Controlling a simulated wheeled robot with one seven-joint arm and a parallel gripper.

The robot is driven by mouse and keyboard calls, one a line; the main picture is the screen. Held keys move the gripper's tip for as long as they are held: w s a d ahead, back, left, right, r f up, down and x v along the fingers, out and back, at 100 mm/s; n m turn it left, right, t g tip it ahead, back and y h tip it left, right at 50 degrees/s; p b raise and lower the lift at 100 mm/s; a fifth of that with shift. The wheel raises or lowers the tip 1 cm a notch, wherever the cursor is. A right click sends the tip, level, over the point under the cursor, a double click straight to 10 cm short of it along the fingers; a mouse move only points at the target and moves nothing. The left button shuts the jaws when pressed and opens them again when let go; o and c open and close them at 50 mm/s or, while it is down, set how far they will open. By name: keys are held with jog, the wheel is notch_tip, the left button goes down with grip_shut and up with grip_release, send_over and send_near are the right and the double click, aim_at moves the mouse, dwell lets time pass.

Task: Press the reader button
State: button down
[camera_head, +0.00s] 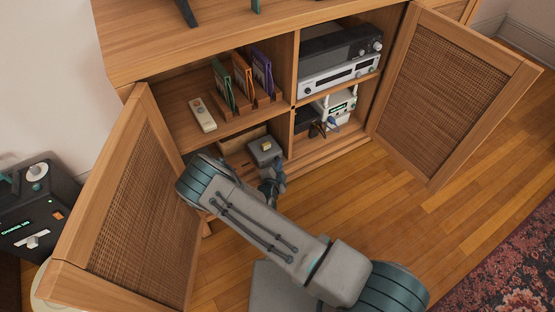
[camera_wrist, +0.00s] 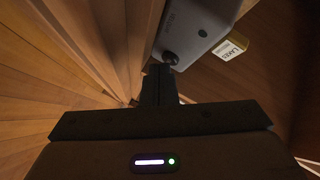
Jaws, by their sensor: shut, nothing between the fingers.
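The reader is a grey box (camera_head: 262,155) in the lower left compartment of the open cabinet. It also shows at the top of the wrist view (camera_wrist: 196,22). A yellow and white labelled piece (camera_wrist: 231,49) sits at the reader's far side; in the head view a small yellow piece (camera_head: 266,145) shows on the box. My gripper (camera_head: 271,186) is shut and empty, just in front of the reader.
The left door (camera_head: 130,190) and right door (camera_head: 445,95) stand open on either side of my arm. A shelf above holds a remote (camera_head: 202,115) and several upright coloured cases (camera_head: 240,78). Stacked devices (camera_head: 340,65) fill the right side. The wooden floor in front is clear.

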jog(key=shift+s, duration=0.1)
jog(key=shift+s+d+p, duration=0.45)
jog(key=shift+s, duration=0.15)
jog(key=shift+s+d+p, duration=0.6)
jog(key=shift+s+d, duration=0.1)
jog(key=shift+s, duration=0.35)
jog(key=shift+s+d+p, duration=0.55)
jog(key=shift+s+d, duration=0.15)
jog(key=shift+s, duration=0.3)
